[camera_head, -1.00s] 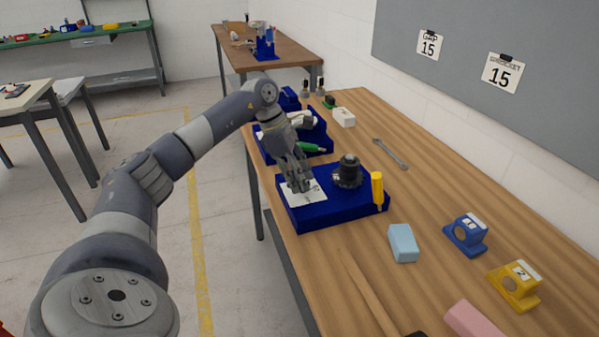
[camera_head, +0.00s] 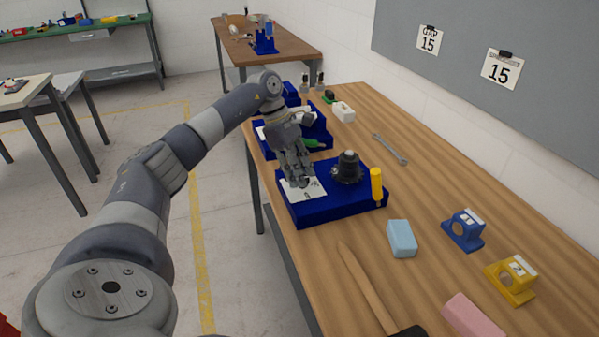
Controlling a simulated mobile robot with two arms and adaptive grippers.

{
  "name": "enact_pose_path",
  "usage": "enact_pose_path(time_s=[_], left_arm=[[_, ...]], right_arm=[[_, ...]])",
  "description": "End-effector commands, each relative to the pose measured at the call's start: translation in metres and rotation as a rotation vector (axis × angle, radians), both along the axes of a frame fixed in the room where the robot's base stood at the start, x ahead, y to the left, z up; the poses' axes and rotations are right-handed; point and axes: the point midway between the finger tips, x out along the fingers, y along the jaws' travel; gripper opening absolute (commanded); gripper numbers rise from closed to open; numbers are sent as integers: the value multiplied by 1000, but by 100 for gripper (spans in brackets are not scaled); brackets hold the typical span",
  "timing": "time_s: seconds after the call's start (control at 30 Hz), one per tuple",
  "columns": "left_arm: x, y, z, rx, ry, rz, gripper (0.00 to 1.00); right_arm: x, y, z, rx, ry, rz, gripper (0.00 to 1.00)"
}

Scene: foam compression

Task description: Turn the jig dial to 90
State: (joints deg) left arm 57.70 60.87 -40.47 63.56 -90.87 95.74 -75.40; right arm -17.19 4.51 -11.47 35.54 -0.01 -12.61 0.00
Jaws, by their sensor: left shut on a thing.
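The blue jig (camera_head: 330,211) sits on the wooden bench with a white marked dial plate (camera_head: 314,190) on its left part and a dark round clamp-like piece (camera_head: 347,170) on its right. My left gripper (camera_head: 298,182) points down over the white plate, with its fingers shut at the dial. The dial's knob is hidden by the fingers, and I cannot read the dial's setting. My right gripper is not in view.
A yellow-handled tool (camera_head: 376,186) stands at the jig's right edge. A light blue block (camera_head: 401,239), blue bracket (camera_head: 464,231), yellow bracket (camera_head: 511,281), pink block (camera_head: 472,316) and wooden-handled hammer (camera_head: 366,288) lie nearer. A wrench (camera_head: 389,148) and blue tray (camera_head: 318,137) are behind.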

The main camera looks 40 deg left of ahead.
Motion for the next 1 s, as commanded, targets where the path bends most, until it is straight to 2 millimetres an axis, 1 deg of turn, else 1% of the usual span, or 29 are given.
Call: enact_pose_path(time_s=[0.03, 0.1, 0.37, 0.43, 0.53, 0.67, 0.9, 1.0], left_arm=[[0, 0, 0, 1, 0, 0, 38], [0, 0, 0, 1, 1, 1, 51], [0, 0, 0, 1, 1, 1, 51], [0, 0, 1, 1, 0, 1, 51], [0, 3, 7, 0, -1, 2, 51], [-2, 11, 26, 1, -4, 3, 51], [-8, 29, 75, 1, -5, 3, 51], [-10, 36, 91, -1, -4, 2, 51]], right_arm=[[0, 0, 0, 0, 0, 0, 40], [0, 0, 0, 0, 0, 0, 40], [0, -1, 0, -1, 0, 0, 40], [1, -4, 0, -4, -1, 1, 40], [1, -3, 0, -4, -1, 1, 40], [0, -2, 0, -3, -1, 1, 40], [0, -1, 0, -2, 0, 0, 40], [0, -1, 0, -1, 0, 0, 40]])
